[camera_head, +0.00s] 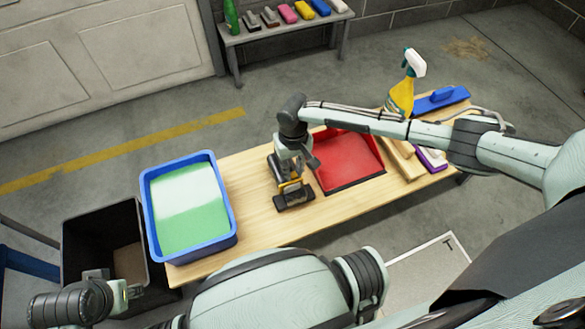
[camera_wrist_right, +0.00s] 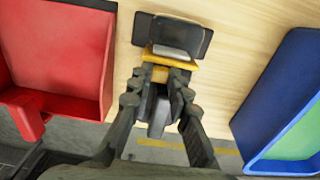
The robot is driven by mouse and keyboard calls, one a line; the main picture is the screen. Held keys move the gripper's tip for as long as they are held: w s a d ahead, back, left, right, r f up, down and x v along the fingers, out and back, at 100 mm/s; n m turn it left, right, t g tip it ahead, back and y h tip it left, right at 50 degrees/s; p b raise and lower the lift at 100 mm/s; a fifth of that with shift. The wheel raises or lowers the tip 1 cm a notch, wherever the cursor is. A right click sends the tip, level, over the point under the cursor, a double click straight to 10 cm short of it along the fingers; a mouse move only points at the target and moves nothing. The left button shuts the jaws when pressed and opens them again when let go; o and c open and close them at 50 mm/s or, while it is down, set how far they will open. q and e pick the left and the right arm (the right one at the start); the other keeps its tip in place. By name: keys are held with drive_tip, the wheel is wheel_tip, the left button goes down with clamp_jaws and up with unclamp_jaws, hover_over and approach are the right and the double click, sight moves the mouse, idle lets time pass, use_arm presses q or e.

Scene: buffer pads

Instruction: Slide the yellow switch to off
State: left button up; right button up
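A dark hand tool (camera_head: 295,197) with a black base and a yellow part (camera_head: 290,185) stands on the wooden bench, left of the red tray. In the right wrist view its base (camera_wrist_right: 178,32) lies at the top, with the yellow part (camera_wrist_right: 170,55) below it. My right gripper (camera_head: 287,177) is down at the tool. In the wrist view its fingers (camera_wrist_right: 164,76) lie on both sides of the tool's yellow and dark middle; contact is unclear. The switch's position cannot be told. My left gripper (camera_head: 132,291) is at the lower left, away from the tool, its fingers unclear.
A red tray (camera_head: 345,162) lies right of the tool. A blue bin (camera_head: 147,205) with green and white contents stands at the bench's left end, beside a black bin (camera_head: 100,225). A yellow spray bottle (camera_head: 402,95) and blue float (camera_head: 440,99) are at the right end.

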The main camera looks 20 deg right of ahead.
sight(293, 174)
drive_tip(key=o, duration=0.5)
drive_tip(key=shift+c, duration=0.2)
wheel_tip(293, 174, up, 12)
drive_tip(key=shift+a, duration=0.1)
idle(0.5)
